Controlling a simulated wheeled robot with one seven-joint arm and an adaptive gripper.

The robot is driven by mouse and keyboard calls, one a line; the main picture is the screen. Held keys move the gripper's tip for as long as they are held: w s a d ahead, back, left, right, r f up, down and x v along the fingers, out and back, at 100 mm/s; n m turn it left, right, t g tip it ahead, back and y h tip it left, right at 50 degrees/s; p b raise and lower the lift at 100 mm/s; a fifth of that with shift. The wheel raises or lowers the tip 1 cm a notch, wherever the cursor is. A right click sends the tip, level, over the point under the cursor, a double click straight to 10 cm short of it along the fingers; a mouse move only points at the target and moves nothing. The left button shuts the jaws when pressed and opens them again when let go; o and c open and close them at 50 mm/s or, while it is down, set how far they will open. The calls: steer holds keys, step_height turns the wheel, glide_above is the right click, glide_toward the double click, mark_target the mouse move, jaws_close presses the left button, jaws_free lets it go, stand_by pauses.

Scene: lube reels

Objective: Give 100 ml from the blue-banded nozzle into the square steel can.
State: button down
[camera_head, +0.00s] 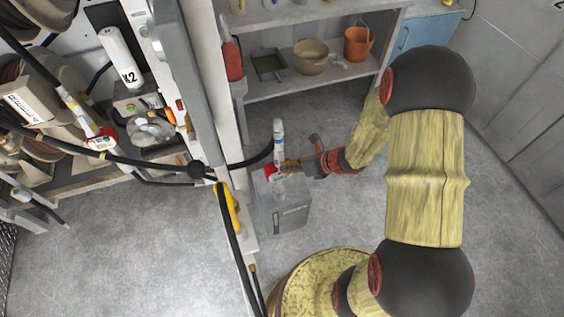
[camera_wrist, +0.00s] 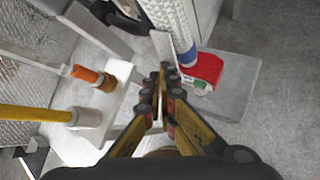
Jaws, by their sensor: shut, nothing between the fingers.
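The blue-banded nozzle (camera_head: 279,143) stands about upright at the square steel can (camera_head: 290,218), with a red part at its lower end.
A grey post (camera_head: 228,110) and a black hose stand left of the can. A yellow-handled part (camera_head: 228,207) hangs on the post. A shelf (camera_head: 310,78) with bowls and an orange jug (camera_head: 357,43) is behind. Orange (camera_wrist: 88,75) and yellow (camera_wrist: 35,114) parts show in the wrist view. Floor at right is clear.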

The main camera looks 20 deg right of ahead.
steer(key=shift+w, duration=0.25)
steer(key=shift+s, duration=0.15)
stand_by(0.4)
steer(key=shift+s+r+p, duration=0.25)
steer(key=shift+s+p, duration=0.05)
steer(key=shift+s, duration=0.5)
steer(key=shift+s, duration=0.1)
steer(key=s, duration=0.1)
steer(key=s+r+p, duration=0.1)
steer(key=s, duration=0.2)
steer(key=shift+s+r+p, duration=0.3)
steer(key=shift+p, duration=0.05)
stand_by(0.4)
